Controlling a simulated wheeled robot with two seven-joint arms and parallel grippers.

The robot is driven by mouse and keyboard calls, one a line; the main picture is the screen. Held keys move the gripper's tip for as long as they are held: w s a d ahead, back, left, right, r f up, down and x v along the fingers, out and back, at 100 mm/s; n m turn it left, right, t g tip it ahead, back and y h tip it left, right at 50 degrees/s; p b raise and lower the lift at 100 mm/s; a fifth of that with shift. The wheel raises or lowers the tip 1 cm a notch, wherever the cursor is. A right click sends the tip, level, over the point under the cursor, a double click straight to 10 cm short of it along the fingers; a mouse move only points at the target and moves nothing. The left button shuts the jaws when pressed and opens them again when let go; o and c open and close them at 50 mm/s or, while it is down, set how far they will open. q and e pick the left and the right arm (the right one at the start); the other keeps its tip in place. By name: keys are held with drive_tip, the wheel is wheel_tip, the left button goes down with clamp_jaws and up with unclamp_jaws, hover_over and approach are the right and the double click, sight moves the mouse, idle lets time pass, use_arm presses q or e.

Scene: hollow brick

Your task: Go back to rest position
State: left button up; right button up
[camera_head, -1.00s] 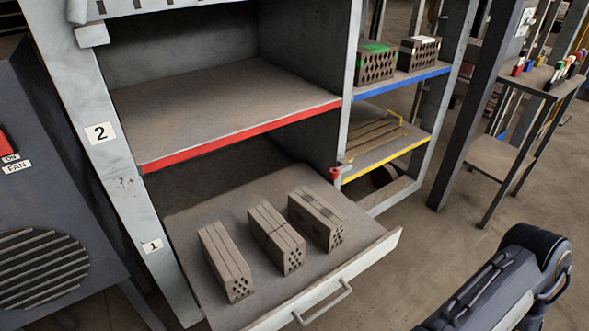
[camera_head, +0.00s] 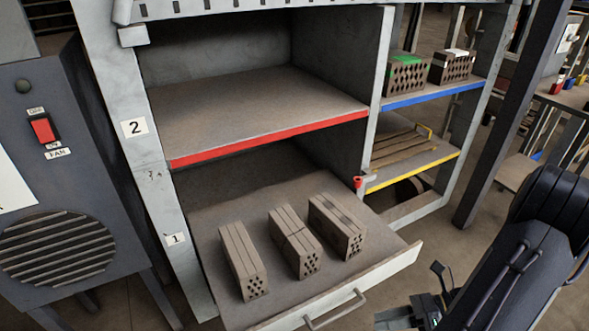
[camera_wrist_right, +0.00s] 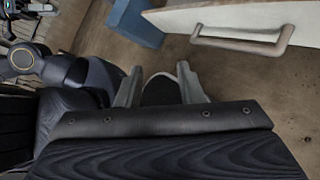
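My right arm comes in at the lower right of the head view. Its gripper (camera_head: 430,308) is near the bottom edge there, to the right of the drawer and apart from it. In the right wrist view the two fingers of the right gripper (camera_wrist_right: 160,84) stand apart with nothing between them. My left gripper is in neither view.
An open drawer (camera_head: 385,268) with a handle (camera_head: 338,309) holds three hollow bricks (camera_head: 295,240). The handle also shows in the wrist view (camera_wrist_right: 245,45). Two more bricks stand on the blue-edged shelf (camera_head: 432,93). A fan unit (camera_head: 60,240) stands at left. Floor is clear right of the drawer.

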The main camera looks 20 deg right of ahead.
drive_tip(key=a+r+n+h, duration=0.4)
drive_tip(key=a+r+n, duration=0.25)
drive_tip(key=n, duration=0.85)
drive_tip(key=a+r+n+h, duration=0.4)
drive_tip(key=a+r+n, duration=0.25)
drive_tip(key=n, duration=0.85)
wheel_tip(320, 180, up, 22)
drive_tip(key=p, duration=2.1)
drive_tip(key=shift+w+d+r+h+p, duration=0.2)
drive_tip(key=shift+d+h+p, duration=0.1)
drive_tip(key=shift+d, duration=0.05)
